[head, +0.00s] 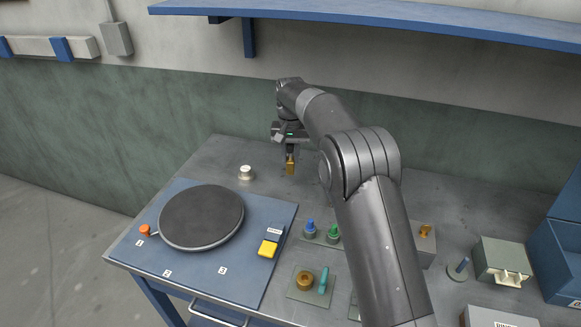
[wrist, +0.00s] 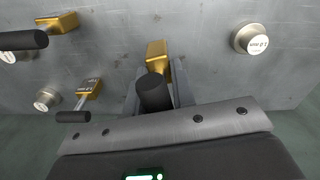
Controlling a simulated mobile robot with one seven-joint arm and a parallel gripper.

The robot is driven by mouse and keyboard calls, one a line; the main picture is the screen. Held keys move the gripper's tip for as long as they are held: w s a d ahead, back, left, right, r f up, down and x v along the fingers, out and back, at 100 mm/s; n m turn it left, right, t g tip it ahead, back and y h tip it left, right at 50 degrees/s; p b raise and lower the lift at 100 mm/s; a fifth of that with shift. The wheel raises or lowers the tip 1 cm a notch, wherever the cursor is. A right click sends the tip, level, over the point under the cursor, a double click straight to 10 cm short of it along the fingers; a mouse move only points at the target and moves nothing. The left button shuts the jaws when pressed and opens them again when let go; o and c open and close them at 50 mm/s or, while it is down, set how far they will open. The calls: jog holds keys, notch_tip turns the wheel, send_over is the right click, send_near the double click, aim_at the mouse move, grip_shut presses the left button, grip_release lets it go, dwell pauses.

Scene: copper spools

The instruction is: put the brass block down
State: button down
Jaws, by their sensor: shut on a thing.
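The brass block (head: 290,167) is held at the lower end of my gripper (head: 290,153), over the rear part of the grey table in the head view. In the wrist view the block (wrist: 156,50) shows its gold end beyond a black cylindrical handle (wrist: 155,93), between the fingers of my gripper (wrist: 156,88). My gripper is shut on it. The block looks roughly upright in the head view. I cannot tell whether its underside touches the table (head: 230,153) or is slightly above it.
A silver round piece (head: 246,173) stands left of the block. Two other brass pieces (wrist: 66,22) (wrist: 90,87) with black handles are at left in the wrist view. A blue mat (head: 187,270) with a dark disc (head: 202,217) lies front left. A blue shelf (head: 380,18) hangs above.

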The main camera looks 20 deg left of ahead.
aim_at(291, 145)
notch_tip(291, 145, up, 3)
jog(key=shift+d+r, duration=0.1)
jog(key=shift+r, duration=0.05)
jog(key=w+d+r+m, duration=0.1)
jog(key=w+d+m, duration=0.15)
jog(key=d, duration=3.45)
jog(key=s+d, duration=0.5)
jog(key=d, duration=0.7)
jog(key=shift+w+a+f, duration=1.1)
jog(key=shift+a+f, duration=0.45)
jog(key=shift+f, duration=0.25)
jog(key=shift+w+a+f, duration=1.05)
jog(key=shift+a+f, duration=0.45)
jog(key=shift+f, duration=0.3)
jog(key=shift+w+a+f, duration=1.1)
jog(key=shift+a+f, duration=0.45)
jog(key=shift+f, duration=0.25)
jog(key=shift+f, duration=0.15)
jog(key=c, duration=1.2)
grip_release()
